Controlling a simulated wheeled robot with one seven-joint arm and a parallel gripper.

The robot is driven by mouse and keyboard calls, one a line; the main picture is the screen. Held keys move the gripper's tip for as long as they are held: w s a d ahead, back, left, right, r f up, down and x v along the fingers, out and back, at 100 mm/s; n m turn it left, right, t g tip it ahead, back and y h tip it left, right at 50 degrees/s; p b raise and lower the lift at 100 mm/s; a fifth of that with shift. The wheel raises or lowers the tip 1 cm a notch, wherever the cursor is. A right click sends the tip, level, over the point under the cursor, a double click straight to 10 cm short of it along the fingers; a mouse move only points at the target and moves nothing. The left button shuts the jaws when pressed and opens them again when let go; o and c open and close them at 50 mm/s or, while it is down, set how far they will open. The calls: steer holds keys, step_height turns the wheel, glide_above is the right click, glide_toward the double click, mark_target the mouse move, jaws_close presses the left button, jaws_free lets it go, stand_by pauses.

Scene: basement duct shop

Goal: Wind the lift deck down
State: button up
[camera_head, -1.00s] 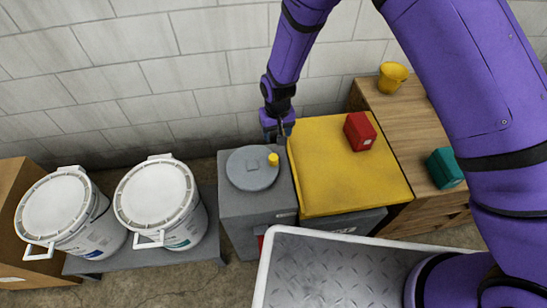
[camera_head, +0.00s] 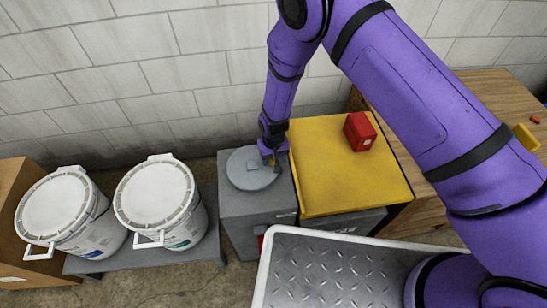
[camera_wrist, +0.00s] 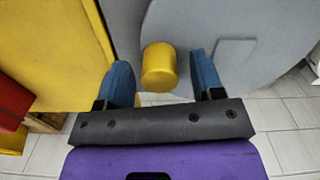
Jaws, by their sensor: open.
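The yellow lift deck (camera_head: 335,187) sits level beside a grey housing (camera_head: 257,204), with a red box (camera_head: 360,131) on it. A round grey crank disc (camera_head: 246,172) lies on top of the housing and carries an upright yellow knob, clear in the wrist view (camera_wrist: 158,67). My gripper (camera_head: 271,161) is over the right edge of the disc and mostly hides the knob in the head view. In the wrist view my gripper's blue fingers (camera_wrist: 161,72) are open, one on each side of the knob, with gaps showing on both sides.
Two white lidded buckets (camera_head: 158,196) stand on a grey bench at left, near a cardboard box (camera_head: 12,205). A wooden bench (camera_head: 492,88) is at right, partly behind my arm, with a yellow item (camera_head: 525,137). A block wall (camera_head: 150,85) closes the back.

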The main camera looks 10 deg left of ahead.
steer(key=shift+f, duration=0.2)
jaws_close()
steer(key=shift+w, duration=0.1)
